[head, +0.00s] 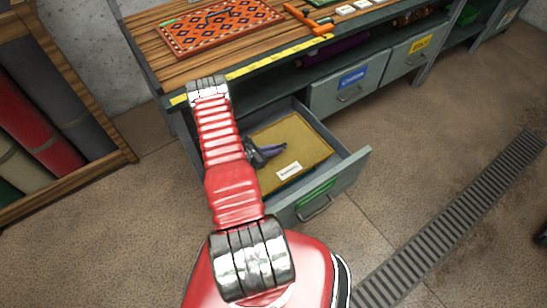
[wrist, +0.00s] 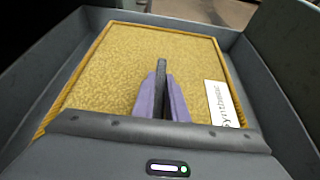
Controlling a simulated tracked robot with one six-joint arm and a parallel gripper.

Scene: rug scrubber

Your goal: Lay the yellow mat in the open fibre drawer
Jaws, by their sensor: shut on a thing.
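The yellow mat (head: 295,137) lies flat inside the outline of the open drawer (head: 345,172), which has a green label. A white tag is on one corner of the mat. My gripper (head: 268,152) is over the mat's left part, its purple fingers shut. In the wrist view my gripper (wrist: 162,95) pinches a dark upright piece at the middle of the mat (wrist: 120,65). Grey drawer walls (wrist: 265,85) surround the mat. Whether the mat touches the drawer floor is hidden.
Shut drawers with a blue label (head: 350,88) and a yellow label (head: 415,52) stand to the right. A patterned orange rug (head: 220,27) and an orange-handled tool (head: 310,20) lie on the bench top. Rolled rugs (head: 40,125) stand at left. A floor grate (head: 460,210) runs at right.

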